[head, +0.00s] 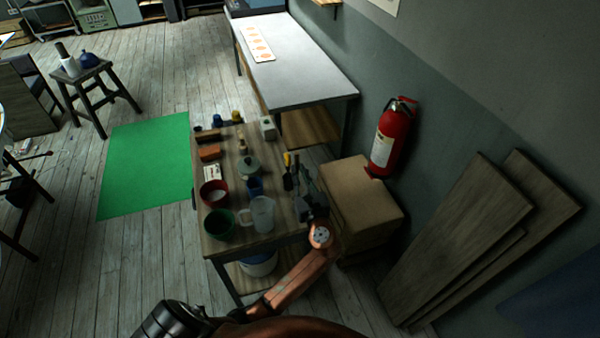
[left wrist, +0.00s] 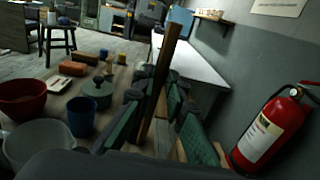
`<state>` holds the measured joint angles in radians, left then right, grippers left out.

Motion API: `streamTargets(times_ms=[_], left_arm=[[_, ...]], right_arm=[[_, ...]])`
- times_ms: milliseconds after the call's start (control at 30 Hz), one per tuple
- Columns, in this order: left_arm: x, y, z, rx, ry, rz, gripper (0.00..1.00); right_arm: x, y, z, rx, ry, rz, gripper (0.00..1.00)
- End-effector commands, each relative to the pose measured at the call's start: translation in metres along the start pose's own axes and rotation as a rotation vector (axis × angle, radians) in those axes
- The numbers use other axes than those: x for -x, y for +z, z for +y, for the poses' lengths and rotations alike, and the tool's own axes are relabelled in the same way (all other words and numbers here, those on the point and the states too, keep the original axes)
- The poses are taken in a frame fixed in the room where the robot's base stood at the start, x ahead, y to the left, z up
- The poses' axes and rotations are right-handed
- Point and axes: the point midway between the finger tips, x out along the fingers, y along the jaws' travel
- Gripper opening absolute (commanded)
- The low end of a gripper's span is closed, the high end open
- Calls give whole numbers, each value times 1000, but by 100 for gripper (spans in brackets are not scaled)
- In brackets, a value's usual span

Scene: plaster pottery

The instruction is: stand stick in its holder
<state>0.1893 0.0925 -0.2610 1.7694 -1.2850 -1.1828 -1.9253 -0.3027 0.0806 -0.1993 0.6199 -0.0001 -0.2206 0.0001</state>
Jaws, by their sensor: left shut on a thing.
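My left gripper (head: 300,182) is over the right edge of the small wooden table (head: 222,244). In the left wrist view, its green-padded fingers (left wrist: 158,108) are shut on a long brown wooden stick (left wrist: 167,60). The stick stands nearly upright between the fingers, leaning slightly right at its top. My right gripper is out of view.
The table also holds a red bowl (head: 214,194), green bowl (head: 219,224), clear jug (head: 262,215), blue cup (head: 254,186) and lidded green pot (head: 249,168). A cardboard box (head: 360,195) and red extinguisher (head: 390,138) stand to the right. A green mat (head: 146,165) lies left.

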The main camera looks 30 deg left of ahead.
Motion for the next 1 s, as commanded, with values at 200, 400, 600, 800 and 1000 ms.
streamTargets(times_ms=[200, 400, 600, 800, 1000], left_arm=[[0, -18, 0, 1, -1, 0, 0], [0, -31, 0, 0, -1, 1, 0], [0, -43, 0, -2, 0, 2, 0], [0, -58, 0, -1, -1, 1, 0], [-1, -73, 0, -1, -1, 1, 0]], right_arm=[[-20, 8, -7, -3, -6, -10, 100], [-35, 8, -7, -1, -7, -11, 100], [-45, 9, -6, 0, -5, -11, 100], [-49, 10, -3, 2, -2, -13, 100], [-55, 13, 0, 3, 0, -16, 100]])
